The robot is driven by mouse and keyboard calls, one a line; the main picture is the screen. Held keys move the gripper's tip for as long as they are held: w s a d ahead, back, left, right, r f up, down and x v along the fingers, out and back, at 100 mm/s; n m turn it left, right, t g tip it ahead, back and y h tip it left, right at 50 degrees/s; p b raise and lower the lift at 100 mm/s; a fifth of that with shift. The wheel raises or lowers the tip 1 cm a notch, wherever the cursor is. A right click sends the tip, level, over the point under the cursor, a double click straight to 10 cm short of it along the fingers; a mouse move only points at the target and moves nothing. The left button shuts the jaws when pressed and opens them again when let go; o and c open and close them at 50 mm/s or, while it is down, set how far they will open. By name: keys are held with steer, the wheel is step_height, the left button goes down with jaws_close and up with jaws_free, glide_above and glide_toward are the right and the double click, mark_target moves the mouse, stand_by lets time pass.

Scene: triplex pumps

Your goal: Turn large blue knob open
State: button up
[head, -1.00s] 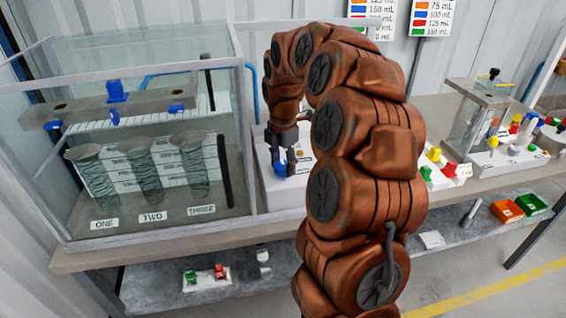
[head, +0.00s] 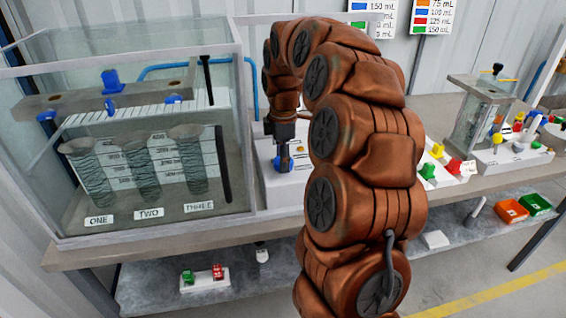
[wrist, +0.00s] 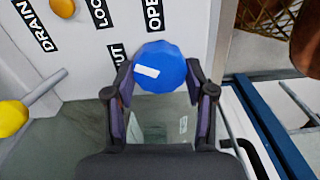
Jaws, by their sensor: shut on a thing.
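The large blue knob (wrist: 165,62) is a faceted round knob with a white mark on its left part, in the upper middle of the wrist view. My gripper (wrist: 160,76) has one dark finger on each side of it and is shut on it. In the head view the knob (head: 279,164) shows low on a white panel, under my gripper (head: 284,152), partly covered by the fingers. Black labels on the panel read OPEN (wrist: 153,14) above the knob and one ending in "UT" (wrist: 116,54) to its left.
A glass tank (head: 235,190) with several cylinders stands left of my arm. In the wrist view a yellow knob (wrist: 12,118) is at the left and an orange one (wrist: 62,7) at the top. More coloured knobs and bins are right of my arm.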

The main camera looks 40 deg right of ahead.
steer(key=m+b, duration=0.3)
steer(key=m, duration=0.3)
steer(key=shift+f, duration=0.15)
steer(key=m+b, duration=0.1)
steer(key=m, duration=0.4)
steer(key=shift+d+m+b, duration=0.1)
steer(key=shift+m+b, duration=0.2)
steer(key=shift+b, duration=0.1)
steer(key=o, duration=1.2)
steer(key=shift+c, duration=0.2)
steer(key=shift+r, duration=0.25)
steer(key=shift+r, duration=3.7)
